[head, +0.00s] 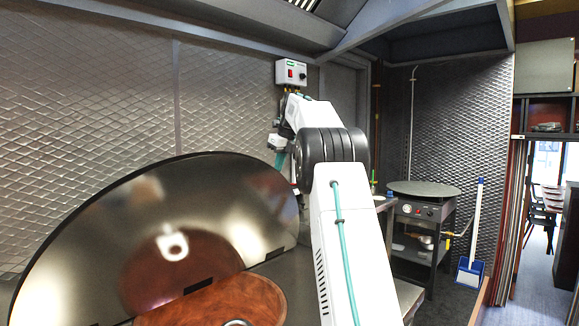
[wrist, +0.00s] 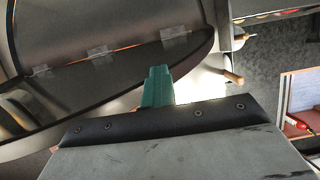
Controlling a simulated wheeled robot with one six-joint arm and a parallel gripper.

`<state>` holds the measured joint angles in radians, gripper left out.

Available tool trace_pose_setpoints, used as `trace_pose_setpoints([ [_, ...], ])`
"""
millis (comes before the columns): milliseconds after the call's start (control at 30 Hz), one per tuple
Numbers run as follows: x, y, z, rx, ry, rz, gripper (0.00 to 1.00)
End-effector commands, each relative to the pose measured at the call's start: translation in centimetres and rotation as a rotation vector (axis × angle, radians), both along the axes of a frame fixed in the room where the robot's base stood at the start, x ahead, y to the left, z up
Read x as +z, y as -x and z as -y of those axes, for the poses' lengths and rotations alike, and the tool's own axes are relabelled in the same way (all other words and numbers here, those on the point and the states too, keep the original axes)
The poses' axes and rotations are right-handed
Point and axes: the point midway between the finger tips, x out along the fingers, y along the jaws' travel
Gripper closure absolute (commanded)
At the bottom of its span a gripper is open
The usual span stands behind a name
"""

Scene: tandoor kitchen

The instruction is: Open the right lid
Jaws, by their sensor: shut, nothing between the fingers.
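A large dark, glossy half-round lid (head: 100,235) stands raised on its straight hinged edge at the left of the head view. A reddish-brown surface (head: 215,305) with a grey ring at the bottom edge lies below it. I cannot tell whether the raised lid is the right one. In the wrist view a dark lid edge with several hinges (wrist: 97,53) shows at the upper left. My gripper's teal fingers (wrist: 158,85) are together and empty, near that edge; contact cannot be judged. In the head view my gripper (head: 279,160) is partly hidden behind my arm, beyond the lid's right side.
A control box with a red switch (head: 291,73) hangs on the quilted metal wall. A round griddle on a stand (head: 424,189) stands to the right, with a blue dustpan (head: 470,272) beside it. A steel counter edge (head: 408,297) runs beside my arm.

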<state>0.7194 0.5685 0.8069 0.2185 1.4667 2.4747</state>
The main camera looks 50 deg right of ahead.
Motion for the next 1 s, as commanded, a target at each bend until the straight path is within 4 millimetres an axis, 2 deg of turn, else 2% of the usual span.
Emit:
trace_pose_setpoints([
  [33,-2.0,-0.6,-0.5,0.010,-0.027,-0.027,1.00],
  [400,-1.6,-0.6,-0.7,0.013,-0.028,-0.026,1.00],
  [567,0.5,0.2,-0.8,0.014,-0.022,-0.018,1.00],
  [800,5.1,2.2,-0.2,0.002,-0.007,-0.004,1.00],
  [1000,7.1,3.1,-0.1,-0.001,-0.001,0.002,1.00],
])
